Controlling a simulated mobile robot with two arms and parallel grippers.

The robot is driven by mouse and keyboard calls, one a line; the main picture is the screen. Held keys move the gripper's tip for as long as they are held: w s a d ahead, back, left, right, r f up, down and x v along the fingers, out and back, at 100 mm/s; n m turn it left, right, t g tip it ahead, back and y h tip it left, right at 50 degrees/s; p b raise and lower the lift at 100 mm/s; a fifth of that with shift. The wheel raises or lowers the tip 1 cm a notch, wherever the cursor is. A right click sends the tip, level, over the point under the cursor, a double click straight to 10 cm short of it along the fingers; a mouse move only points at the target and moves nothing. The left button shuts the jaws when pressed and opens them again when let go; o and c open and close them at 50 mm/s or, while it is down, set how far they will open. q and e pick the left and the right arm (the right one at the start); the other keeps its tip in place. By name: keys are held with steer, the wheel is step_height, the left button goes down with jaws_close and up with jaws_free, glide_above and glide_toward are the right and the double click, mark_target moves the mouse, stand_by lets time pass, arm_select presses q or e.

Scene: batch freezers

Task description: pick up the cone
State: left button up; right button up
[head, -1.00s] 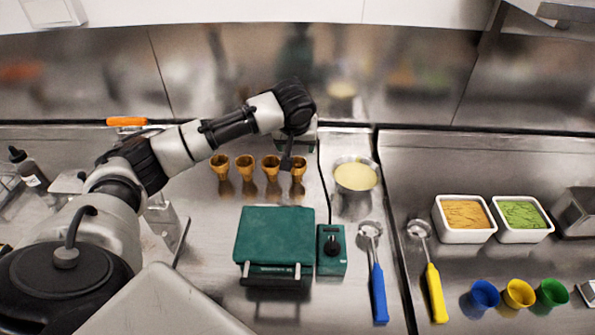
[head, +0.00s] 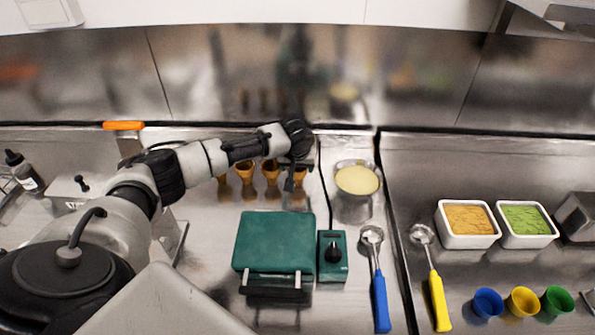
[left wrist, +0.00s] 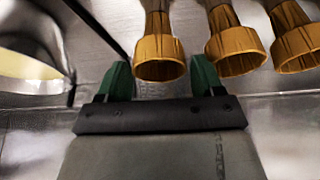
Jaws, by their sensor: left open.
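Several brown wafer cones stand in a row behind the green waffle iron in the head view. The rightmost cone (head: 299,173) is partly hidden by my left gripper (head: 290,182). In the left wrist view this cone (left wrist: 160,58) appears between the two green fingertips of my left gripper (left wrist: 161,78), which is open. I cannot tell whether either finger touches it. Two other cones, one in the middle (left wrist: 234,45) and one at the right (left wrist: 293,38), show beside it in that view. My right gripper is not in view.
The green waffle iron (head: 273,242) and its control box (head: 332,256) stand in front of the cones. A bowl of batter (head: 357,181) stands to the right. Blue (head: 380,300) and yellow (head: 438,300) scoops lie farther right. The steel wall is behind.

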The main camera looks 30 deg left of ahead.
arm_select(q)
steer(key=shift+w+a+f, duration=0.1)
steer(key=shift+w+f, duration=0.1)
steer(key=shift+f, duration=0.5)
steer(key=shift+c, duration=0.3)
steer(key=c, duration=0.6)
steer(key=shift+r, duration=0.1)
steer(key=shift+r+b, duration=0.3)
steer(key=shift+r, duration=0.3)
steer(key=w+d+r+b, duration=0.3)
steer(key=d+r+b, duration=0.1)
steer(key=d+r, duration=0.5)
steer(key=shift+w+d+r, duration=0.2)
steer(key=shift+d+r, duration=0.1)
steer(key=shift+d, duration=0.8)
